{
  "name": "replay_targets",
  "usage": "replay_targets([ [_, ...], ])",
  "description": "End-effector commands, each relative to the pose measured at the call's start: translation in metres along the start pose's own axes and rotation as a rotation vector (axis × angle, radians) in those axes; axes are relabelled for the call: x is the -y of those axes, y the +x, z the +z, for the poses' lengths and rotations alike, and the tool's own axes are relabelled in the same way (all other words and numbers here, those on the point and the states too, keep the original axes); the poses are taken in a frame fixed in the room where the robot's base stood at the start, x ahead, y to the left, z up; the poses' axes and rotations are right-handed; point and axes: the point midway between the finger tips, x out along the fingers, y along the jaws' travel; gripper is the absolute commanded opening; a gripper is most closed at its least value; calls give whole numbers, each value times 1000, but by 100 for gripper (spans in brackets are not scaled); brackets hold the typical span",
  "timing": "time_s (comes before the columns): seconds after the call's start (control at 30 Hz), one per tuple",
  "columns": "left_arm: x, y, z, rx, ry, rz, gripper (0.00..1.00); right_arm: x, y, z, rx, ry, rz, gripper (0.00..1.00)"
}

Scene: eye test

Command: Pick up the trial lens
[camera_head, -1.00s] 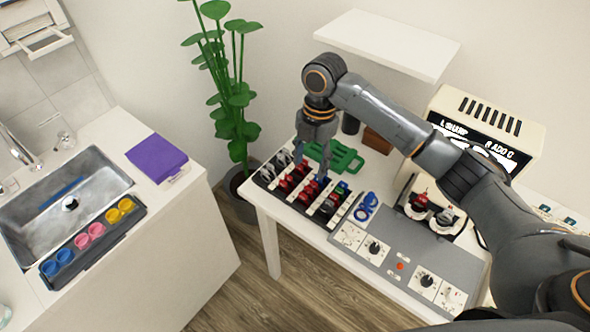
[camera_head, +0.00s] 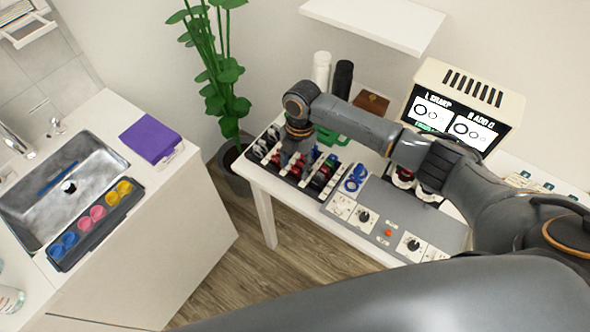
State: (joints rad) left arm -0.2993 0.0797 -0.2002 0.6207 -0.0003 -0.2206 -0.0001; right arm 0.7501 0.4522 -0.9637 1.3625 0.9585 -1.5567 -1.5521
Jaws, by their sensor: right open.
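A black tray (camera_head: 328,190) of trial lenses stands at the left end of the white table. Its rows hold red (camera_head: 316,184), black and white-handled lenses; which single one the task means I cannot tell. My right gripper (camera_head: 297,160) is open and points down over the middle of the tray, hiding some lenses. Nothing shows between its fingers, and whether they touch a lens I cannot tell. My left gripper is not in view.
A grey control panel (camera_head: 395,222) and a lit display box (camera_head: 462,105) stand to the right. Behind the tray are a green item (camera_head: 335,138), a white bottle (camera_head: 321,70) and a black one (camera_head: 342,78). A plant (camera_head: 226,95) stands left of the table.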

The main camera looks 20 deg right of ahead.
Motion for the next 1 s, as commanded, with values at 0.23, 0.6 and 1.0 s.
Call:
replay_targets([
  [0.23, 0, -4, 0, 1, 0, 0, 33, 0, 18, 1, 2, 1, 1, 53],
  [0.6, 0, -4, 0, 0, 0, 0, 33, 0, 18, 1, 2, 1, 1, 23],
  [1.0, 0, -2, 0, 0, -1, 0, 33, 0, 15, 2, 2, 2, 1, 23],
])
